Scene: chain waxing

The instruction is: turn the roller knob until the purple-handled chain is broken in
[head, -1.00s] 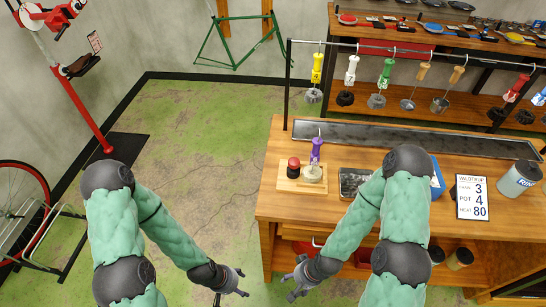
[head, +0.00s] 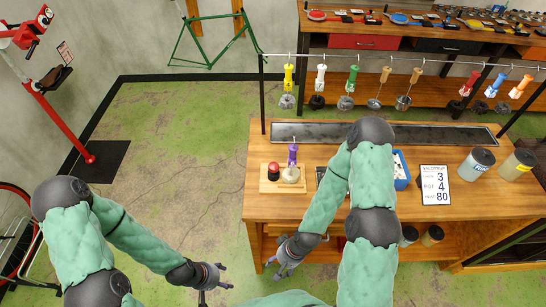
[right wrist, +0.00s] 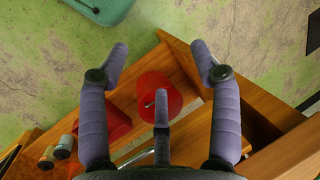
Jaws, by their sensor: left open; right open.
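The purple-handled chain tool (head: 292,153) stands upright on a small wooden roller stand (head: 270,186) at the left end of the workbench. Its lower end meets a pale round part (head: 291,174). A red-topped dark knob (head: 273,170) stands beside it on the same stand. My left gripper (head: 224,279) is open and empty over the floor, left of the bench. My right gripper (head: 282,268) is open and empty in front of the bench's front edge, below the stand. In the right wrist view its fingers (right wrist: 163,65) are spread, with nothing between them.
The workbench (head: 262,208) also holds a blue box (head: 401,171), a sign (head: 435,185) and two jars (head: 478,162). A dark tray (head: 400,134) lies along its back, under a rail of hanging colored-handled tools (head: 355,75). A red bucket (right wrist: 160,97) sits on the lower shelf.

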